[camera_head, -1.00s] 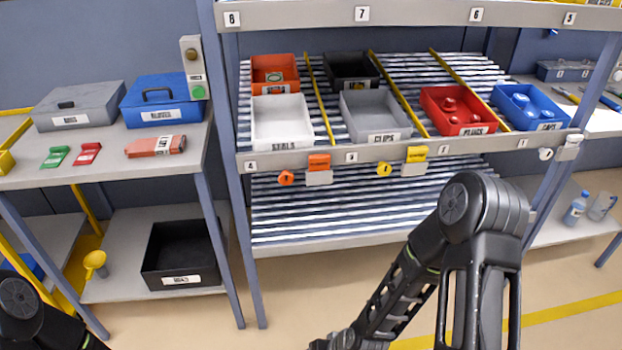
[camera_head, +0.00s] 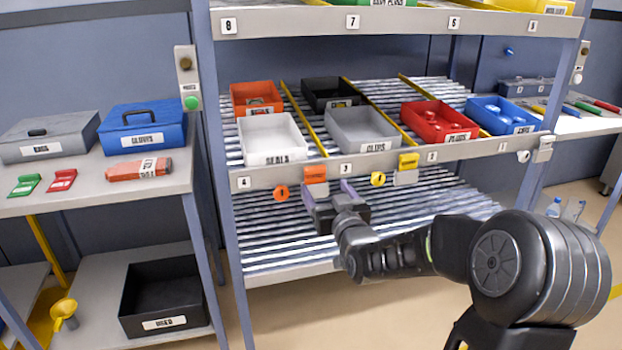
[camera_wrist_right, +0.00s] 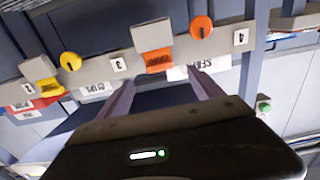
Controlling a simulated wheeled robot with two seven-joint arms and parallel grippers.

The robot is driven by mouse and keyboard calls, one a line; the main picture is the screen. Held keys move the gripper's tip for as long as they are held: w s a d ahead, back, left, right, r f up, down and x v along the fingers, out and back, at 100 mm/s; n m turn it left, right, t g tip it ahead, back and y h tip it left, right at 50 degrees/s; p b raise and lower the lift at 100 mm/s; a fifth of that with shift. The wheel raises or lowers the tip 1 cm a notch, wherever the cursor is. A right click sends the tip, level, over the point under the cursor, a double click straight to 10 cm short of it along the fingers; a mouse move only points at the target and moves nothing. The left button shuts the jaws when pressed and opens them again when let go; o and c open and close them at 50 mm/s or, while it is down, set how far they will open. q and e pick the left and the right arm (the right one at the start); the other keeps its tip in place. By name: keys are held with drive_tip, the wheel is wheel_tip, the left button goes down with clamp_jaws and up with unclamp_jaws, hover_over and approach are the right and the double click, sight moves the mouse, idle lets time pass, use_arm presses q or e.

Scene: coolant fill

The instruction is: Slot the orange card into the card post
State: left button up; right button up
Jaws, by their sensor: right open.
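The orange card (camera_head: 315,174) stands at the front rail of the middle shelf, below the white SEALS bin. In the right wrist view, which is turned upside down, the orange card (camera_wrist_right: 159,62) adjoins a grey block (camera_wrist_right: 152,35) on the rail, which looks like a card post. My right gripper (camera_head: 328,190) is open and empty just in front of the rail, its fingers pointing at the card. In the wrist view, the right gripper's fingertips (camera_wrist_right: 162,80) are to either side of the card's lower edge; I cannot tell the remaining gap. My left gripper is out of view.
An orange round tag (camera_head: 281,193) hangs left of the card. A yellow card (camera_head: 408,161) and yellow round tag (camera_head: 378,179) are to the right. Bins, including the white one (camera_head: 272,138), stand behind the rail. The lower roller shelf (camera_head: 270,235) is empty.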

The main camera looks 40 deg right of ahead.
drive_tip(key=shift+x, duration=1.1)
drive_tip(key=shift+p+x, duration=0.35)
drive_tip(key=shift+x, duration=2.35)
drive_tip(key=shift+s, duration=0.1)
drive_tip(key=c, duration=1.4)
drive_tip(key=shift+r, duration=0.1)
wheel_tip(320, 180, up, 10)
hover_over(316, 172)
drive_tip(key=s, duration=0.1)
drive_tip(key=shift+s+a+p, duration=0.2)
drive_tip(key=shift+a+p, duration=0.05)
drive_tip(key=shift+p, duration=0.15)
